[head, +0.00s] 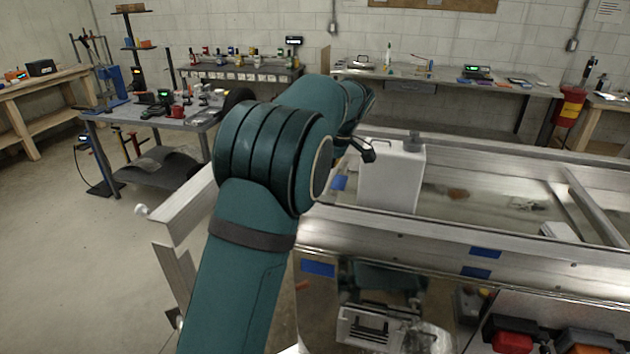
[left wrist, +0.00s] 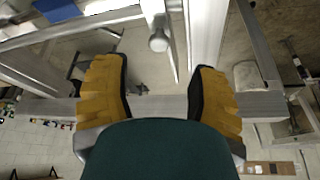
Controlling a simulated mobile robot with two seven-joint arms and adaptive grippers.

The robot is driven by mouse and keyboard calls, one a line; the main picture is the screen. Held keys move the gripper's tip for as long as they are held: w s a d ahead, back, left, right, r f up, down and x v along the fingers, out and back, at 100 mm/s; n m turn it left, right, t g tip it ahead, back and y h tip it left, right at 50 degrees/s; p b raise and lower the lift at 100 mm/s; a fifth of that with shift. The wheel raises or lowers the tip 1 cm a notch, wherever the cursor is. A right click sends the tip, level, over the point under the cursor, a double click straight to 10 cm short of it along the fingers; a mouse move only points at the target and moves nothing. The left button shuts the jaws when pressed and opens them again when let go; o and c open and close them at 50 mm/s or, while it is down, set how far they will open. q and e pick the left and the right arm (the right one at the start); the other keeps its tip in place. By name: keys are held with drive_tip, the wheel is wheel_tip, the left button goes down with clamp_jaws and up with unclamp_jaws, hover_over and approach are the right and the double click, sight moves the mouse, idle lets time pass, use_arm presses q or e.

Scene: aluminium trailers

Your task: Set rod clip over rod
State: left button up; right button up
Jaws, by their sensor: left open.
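My left arm crosses the middle of the head view, and its gripper (head: 362,146) is mostly hidden behind the wrist, above the trailer's edge rail. In the left wrist view the gripper (left wrist: 160,90) is open, with two yellow pads apart and nothing held between them. A pale metal rod-like part with a round end (left wrist: 158,42) shows beyond the pads, near the top centre. I cannot tell whether it is the rod or the clip. No rod clip can be clearly made out in either view. My right gripper is not in view.
The aluminium trailer frame (head: 480,246) fills the right side, with a white box (head: 392,180) standing in it behind my gripper. Workbenches (head: 150,115) line the back.

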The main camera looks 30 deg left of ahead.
use_arm(q)
drive_tip(key=v, duration=0.5)
drive_tip(key=shift+a, duration=0.1)
drive_tip(key=shift+f, duration=0.1)
idle(0.3)
